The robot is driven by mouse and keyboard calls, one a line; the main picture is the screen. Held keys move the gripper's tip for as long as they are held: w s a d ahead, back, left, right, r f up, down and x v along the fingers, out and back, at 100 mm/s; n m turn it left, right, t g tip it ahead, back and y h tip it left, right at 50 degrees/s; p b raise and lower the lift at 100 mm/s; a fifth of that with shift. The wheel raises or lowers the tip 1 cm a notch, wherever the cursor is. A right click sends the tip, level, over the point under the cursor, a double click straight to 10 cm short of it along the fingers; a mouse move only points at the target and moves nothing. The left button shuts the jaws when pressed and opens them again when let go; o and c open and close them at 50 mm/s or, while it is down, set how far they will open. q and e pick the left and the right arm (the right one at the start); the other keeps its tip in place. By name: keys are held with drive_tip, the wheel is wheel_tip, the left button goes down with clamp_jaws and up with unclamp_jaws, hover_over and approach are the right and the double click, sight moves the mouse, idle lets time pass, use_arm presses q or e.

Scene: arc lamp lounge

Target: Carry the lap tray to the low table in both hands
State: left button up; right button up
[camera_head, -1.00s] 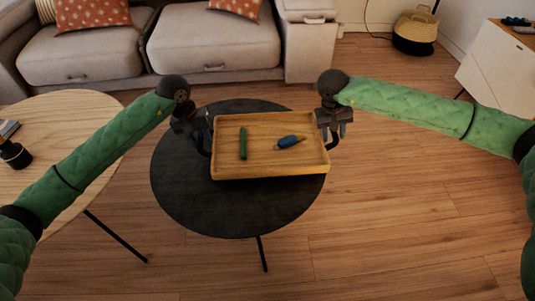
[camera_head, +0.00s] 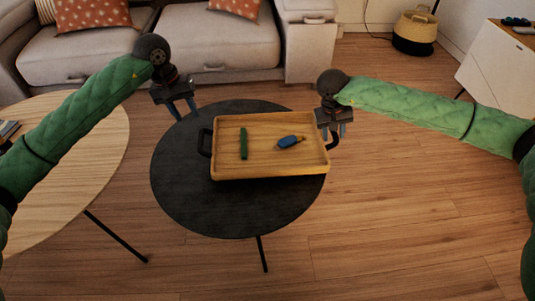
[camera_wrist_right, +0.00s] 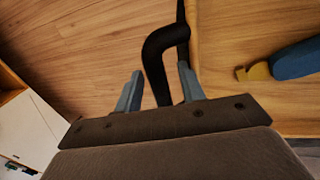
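The wooden lap tray (camera_head: 265,172) appears to rest on the round black low table (camera_head: 235,215), near its right side. A green stick-like item (camera_head: 243,143) and a blue item with a yellowish tip (camera_head: 288,142) lie in it; part of the blue one shows in the right wrist view (camera_wrist_right: 300,60). My left gripper (camera_head: 185,112) is open and empty, up and left of the tray's free left handle (camera_head: 205,143). My right gripper (camera_head: 334,132) is at the right handle. In the right wrist view, the black handle (camera_wrist_right: 156,65) lies between its spread fingers (camera_wrist_right: 160,88), with a gap beside the left finger.
A round light wood table (camera_head: 85,165) stands at the left, partly under my left arm. A grey sofa (camera_head: 215,45) stands behind. A basket (camera_head: 414,32) and a white cabinet (camera_head: 500,65) are at the back right. The wood floor at right is clear.

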wheel_tip(320, 180, up, 12)
drive_tip(key=a, duration=0.2)
drive_tip(key=shift+a+f, duration=0.15)
drive_tip(key=shift+f, duration=0.05)
idle(0.5)
